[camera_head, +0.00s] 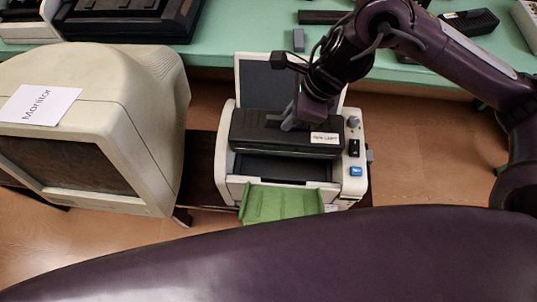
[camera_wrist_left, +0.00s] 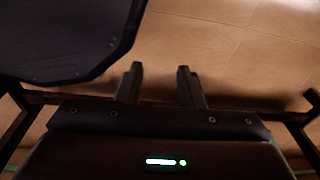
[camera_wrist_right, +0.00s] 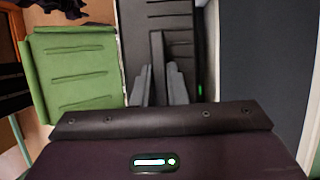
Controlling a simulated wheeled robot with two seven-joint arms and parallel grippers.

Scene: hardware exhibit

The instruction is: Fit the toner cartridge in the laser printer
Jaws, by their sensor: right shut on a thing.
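The laser printer (camera_head: 222,165) is white with its dark-faced lid (camera_head: 268,82) raised at the back. The toner cartridge (camera_head: 260,134) is a long black box with a white label, lying across the open top of the printer. My right gripper (camera_head: 290,122) is shut on the upright handle of the cartridge. The right wrist view shows the cartridge's ridged top (camera_wrist_right: 155,25) and its handle between the fingers (camera_wrist_right: 160,75). I cannot tell whether the cartridge is seated or just above the bay. My left gripper (camera_wrist_left: 160,70) is open and empty, outside the head view.
A green tray (camera_head: 282,203) sticks out of the printer's front. A beige monitor (camera_head: 150,105) with a paper label stands to the left. A green table (camera_head: 225,42) with black devices runs along the back. Wooden floor (camera_head: 420,160) shows to the right.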

